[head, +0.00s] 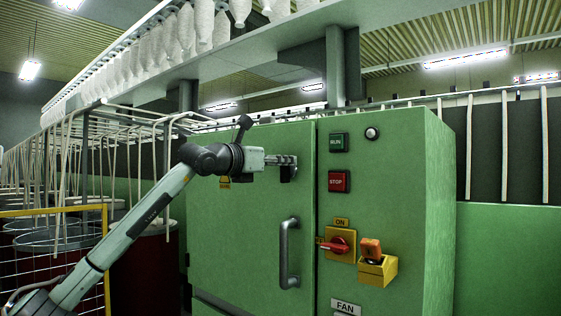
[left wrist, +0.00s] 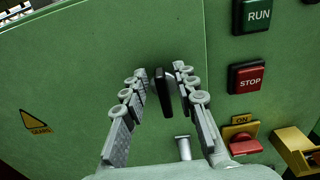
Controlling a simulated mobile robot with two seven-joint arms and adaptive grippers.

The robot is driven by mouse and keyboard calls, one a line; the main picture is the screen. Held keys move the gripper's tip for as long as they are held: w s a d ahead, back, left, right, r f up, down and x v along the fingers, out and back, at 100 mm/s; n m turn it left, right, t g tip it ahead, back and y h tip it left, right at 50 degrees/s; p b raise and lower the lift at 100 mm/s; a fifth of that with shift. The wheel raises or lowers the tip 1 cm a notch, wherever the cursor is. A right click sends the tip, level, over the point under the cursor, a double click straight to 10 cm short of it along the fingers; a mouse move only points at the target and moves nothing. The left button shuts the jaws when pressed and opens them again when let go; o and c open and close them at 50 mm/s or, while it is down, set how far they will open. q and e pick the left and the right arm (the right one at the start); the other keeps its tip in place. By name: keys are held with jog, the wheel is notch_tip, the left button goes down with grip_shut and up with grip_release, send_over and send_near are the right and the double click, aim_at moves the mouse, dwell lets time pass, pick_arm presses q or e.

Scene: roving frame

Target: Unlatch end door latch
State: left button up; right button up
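The green end door (head: 245,215) fills the middle of the head view and looks shut against the cabinet. Its latch (left wrist: 161,88) is a short black lever near the door's right edge, pointing roughly up and down in the left wrist view. My left gripper (left wrist: 160,72) is open, with one finger on each side of the latch; gaps show between fingers and lever. In the head view my left gripper (head: 284,163) is at the door's upper right and hides most of the latch. My right gripper is not in view.
A grey pull handle (head: 289,253) stands below the gripper. Right of the door are the RUN button (head: 339,143), STOP button (head: 339,181), red rotary switch (head: 337,246) and a yellow box (head: 377,271). A wire fence (head: 50,245) is at left.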

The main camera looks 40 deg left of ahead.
pick_arm(q)
grip_shut()
